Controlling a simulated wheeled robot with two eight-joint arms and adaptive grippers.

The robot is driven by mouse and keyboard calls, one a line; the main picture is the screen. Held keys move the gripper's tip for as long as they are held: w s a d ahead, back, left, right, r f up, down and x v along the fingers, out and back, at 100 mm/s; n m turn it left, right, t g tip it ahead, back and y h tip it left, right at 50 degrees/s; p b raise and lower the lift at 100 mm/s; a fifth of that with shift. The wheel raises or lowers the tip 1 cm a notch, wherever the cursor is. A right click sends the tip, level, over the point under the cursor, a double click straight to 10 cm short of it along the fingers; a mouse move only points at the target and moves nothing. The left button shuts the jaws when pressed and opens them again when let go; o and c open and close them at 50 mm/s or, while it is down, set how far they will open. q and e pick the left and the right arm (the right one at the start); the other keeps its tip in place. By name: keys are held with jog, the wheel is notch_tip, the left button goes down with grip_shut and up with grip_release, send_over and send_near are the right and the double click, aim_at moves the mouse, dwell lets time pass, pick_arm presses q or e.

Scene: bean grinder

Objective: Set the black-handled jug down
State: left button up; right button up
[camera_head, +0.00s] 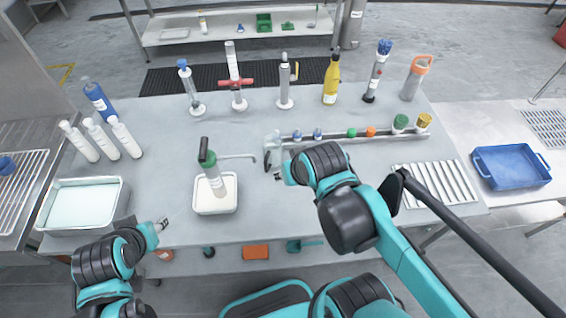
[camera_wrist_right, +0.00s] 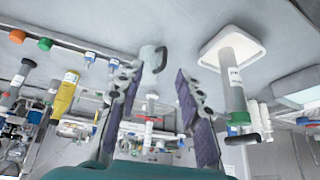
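The small pale, see-through jug (camera_head: 273,142) with a black handle appears to stand upright on the grey table (camera_head: 330,208), near its middle. The wrist view also shows the jug (camera_wrist_right: 149,58), its black handle curving to the right. My right gripper (camera_wrist_right: 160,71) is open, its two fingers wide apart with nothing between them; the jug shows beyond the fingertips, apart from them. In the head view my wrist partly hides this gripper, just right of and nearer than the jug. My left gripper (camera_head: 163,223) is low over the table's front left edge; its finger gap is too small to judge.
A bean grinder (camera_head: 213,178) with a side crank stands in a white tray (camera_head: 216,208) left of the jug. A rail (camera_head: 340,142) with several small coloured items runs behind my right wrist. Tall bottles and tools line the back. The front middle of the table is clear.

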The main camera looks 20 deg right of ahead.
jog(key=w+d, duration=0.1)
jog(key=w, duration=0.1)
jog(key=m+g+b, duration=0.1)
jog(key=m+g, duration=0.4)
jog(key=g, duration=0.1)
send_over(266, 172)
jog(key=f, duration=0.8)
jog(key=shift+w+d+f, duration=0.15)
jog(key=shift+d+f, duration=0.05)
jog(key=shift+f, duration=0.05)
jog(key=shift+w+f+b, duration=0.1)
jog(key=shift+f+b, duration=0.25)
jog(key=shift+f, duration=0.35)
notch_tip(266, 172, down, 7)
jog(key=b, duration=0.3)
pick_arm(q)
jog(key=f, duration=0.5)
jog(key=shift+d+f, duration=0.2)
jog(key=shift+d, duration=0.05)
pick_arm(e)
jog(key=shift+r, duration=0.1)
grip_shut()
